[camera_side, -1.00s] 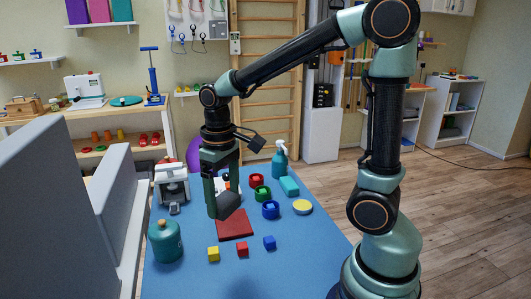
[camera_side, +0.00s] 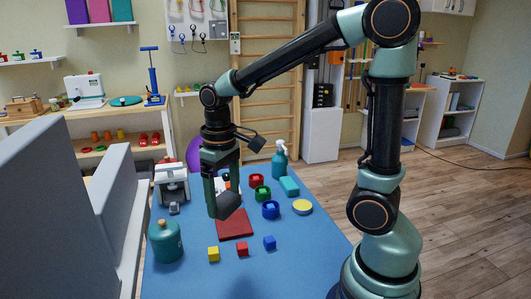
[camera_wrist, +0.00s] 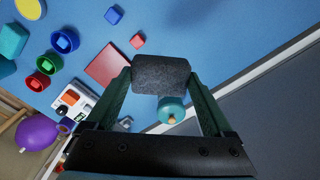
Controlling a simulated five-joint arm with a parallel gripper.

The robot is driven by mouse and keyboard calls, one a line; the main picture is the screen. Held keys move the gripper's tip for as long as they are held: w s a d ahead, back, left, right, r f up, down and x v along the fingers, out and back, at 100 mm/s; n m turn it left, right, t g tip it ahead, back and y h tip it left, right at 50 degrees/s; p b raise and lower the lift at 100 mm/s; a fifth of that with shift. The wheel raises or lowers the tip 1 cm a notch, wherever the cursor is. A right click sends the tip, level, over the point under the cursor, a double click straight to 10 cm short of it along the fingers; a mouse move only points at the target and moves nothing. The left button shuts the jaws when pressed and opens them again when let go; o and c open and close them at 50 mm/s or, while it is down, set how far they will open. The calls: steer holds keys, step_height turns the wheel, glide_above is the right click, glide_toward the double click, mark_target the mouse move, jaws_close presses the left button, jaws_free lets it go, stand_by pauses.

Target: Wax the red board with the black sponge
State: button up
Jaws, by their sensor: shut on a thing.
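The red board (camera_side: 236,226) lies flat on the blue table; it also shows in the wrist view (camera_wrist: 106,64). My gripper (camera_side: 222,208) is shut on the black sponge (camera_side: 228,204). The sponge is dark grey and sits between both fingers in the wrist view (camera_wrist: 161,76). In the side view the sponge overlaps the board's upper left part. The wrist view shows the sponge beside the board, with a clear offset. I cannot tell whether the sponge touches the board.
Yellow (camera_side: 213,254), red (camera_side: 242,249) and blue (camera_side: 269,242) cubes lie in front of the board. Coloured cups, including a blue one (camera_side: 271,210), stand to its right. A teal round bottle (camera_side: 164,241) stands at the left. A grey panel (camera_side: 119,200) rises beyond the table's left edge.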

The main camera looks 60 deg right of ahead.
steer(key=w+d+f+m, duration=0.1)
steer(key=d+f+m, duration=0.2)
steer(key=d, duration=0.7)
steer(key=m, duration=0.6)
glide_above(302, 204)
step_height(302, 204, down, 6)
steer(key=shift+s+a+f, duration=0.1)
steer(key=shift+f, duration=2.75)
steer(key=shift+f, duration=0.6)
step_height(302, 204, up, 7)
